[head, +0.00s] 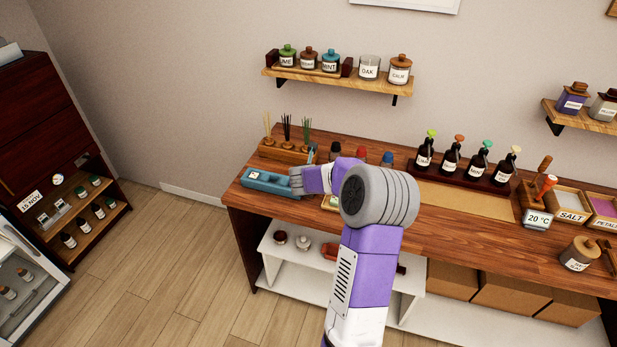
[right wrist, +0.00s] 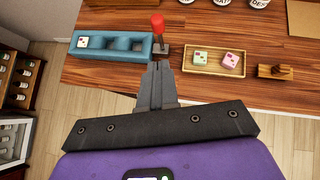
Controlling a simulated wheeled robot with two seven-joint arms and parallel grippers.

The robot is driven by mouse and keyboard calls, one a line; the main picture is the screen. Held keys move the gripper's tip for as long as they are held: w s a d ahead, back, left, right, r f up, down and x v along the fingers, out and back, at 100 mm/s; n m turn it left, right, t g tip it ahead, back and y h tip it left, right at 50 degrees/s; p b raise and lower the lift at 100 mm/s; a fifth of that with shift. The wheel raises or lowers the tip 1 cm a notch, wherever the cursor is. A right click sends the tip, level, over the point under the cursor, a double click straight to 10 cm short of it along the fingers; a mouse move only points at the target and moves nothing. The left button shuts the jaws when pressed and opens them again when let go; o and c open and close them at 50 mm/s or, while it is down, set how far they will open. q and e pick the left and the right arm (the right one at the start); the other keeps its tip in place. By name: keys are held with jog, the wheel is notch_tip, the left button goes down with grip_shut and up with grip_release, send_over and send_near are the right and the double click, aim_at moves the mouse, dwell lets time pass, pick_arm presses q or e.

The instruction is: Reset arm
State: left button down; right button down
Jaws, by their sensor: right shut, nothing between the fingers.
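My right arm rises from the bottom of the head view and reaches left over the wooden counter (head: 445,228). Its gripper (head: 296,181) is beside the right end of a blue compartment tray (head: 262,185). In the right wrist view the gripper (right wrist: 155,66) is shut and empty. Its tips point at a small red-topped item (right wrist: 157,24) standing at the right end of the blue tray (right wrist: 122,55); I cannot tell whether they touch. A small white block (right wrist: 83,42) sits in the tray's left compartment. My left gripper is not in view.
A wooden tray (right wrist: 190,69) with green and pink blocks lies right of the gripper, with a wooden item (right wrist: 274,72) beyond it. Pump bottles (head: 451,157) stand at the counter's back. A rack with reed sticks (head: 270,150) is behind the blue tray. Wall shelf (head: 335,80) above.

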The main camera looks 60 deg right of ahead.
jog(key=shift+f, duration=0.1)
dwell(0.4)
jog(key=w+a+f+n+t+y+b, duration=0.1)
jog(key=w+a+f+n+y+b, duration=0.15)
jog(key=a+f+n, duration=0.9)
jog(key=w+a+f+n+y+b, duration=0.2)
jog(key=w+a+f+n+y, duration=0.2)
jog(key=a+f+n, duration=0.75)
jog(key=s+a+f+n+g+y+b, duration=0.1)
jog(key=s+a+f+n, duration=0.15)
jog(key=a, duration=0.35)
jog(key=s+a+f+n+y+b, duration=0.1)
jog(key=a+f+n+y, duration=0.2)
jog(key=a, duration=0.4)
jog(key=s+a+f+n+g, duration=0.1)
jog(key=s+a+f+n, duration=0.1)
jog(key=a+f+n, duration=0.3)
jog(key=s+a+f+n+g+y+b, duration=0.2)
jog(key=s+a+f+n+g, duration=0.1)
jog(key=s+a+n, duration=0.8)
jog(key=shift+s+a+f+n, duration=0.2)
jog(key=shift+s+a+n, duration=0.15)
jog(key=shift+s+a, duration=0.55)
